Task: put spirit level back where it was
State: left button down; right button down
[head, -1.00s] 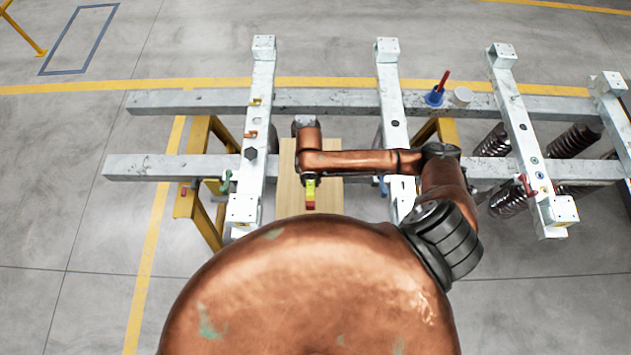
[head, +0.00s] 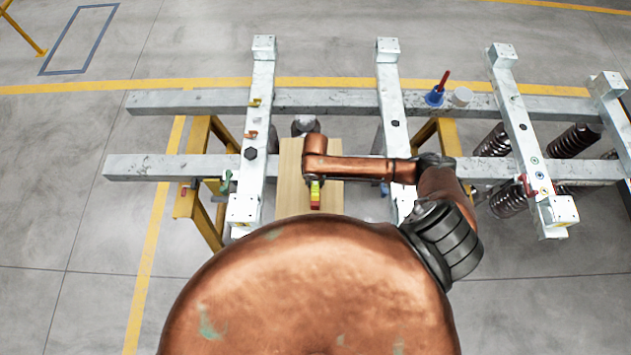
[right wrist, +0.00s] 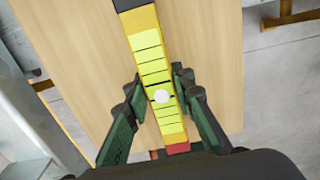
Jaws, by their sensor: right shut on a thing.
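The spirit level (right wrist: 150,50) is a narrow yellow bar with a dark far end and a red near end. In the right wrist view my right gripper (right wrist: 161,88) is shut on it, with one dark green finger on each side. In the head view the spirit level (head: 315,201) shows as a small yellow and red piece below my right gripper (head: 315,182). It is over the light wooden board (head: 290,178). I cannot tell whether it touches the board. My left gripper is not in view.
White crossbars (head: 262,120) (head: 392,100) stand on both sides of the board, across long grey beams (head: 180,167). Dark springs (head: 572,141) are at right.

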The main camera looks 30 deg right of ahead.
jog(key=c, duration=1.7)
grip_release()
jog(key=shift+o, duration=0.2)
notch_tip(320, 180, up, 12)
jog(key=shift+r, duration=0.15)
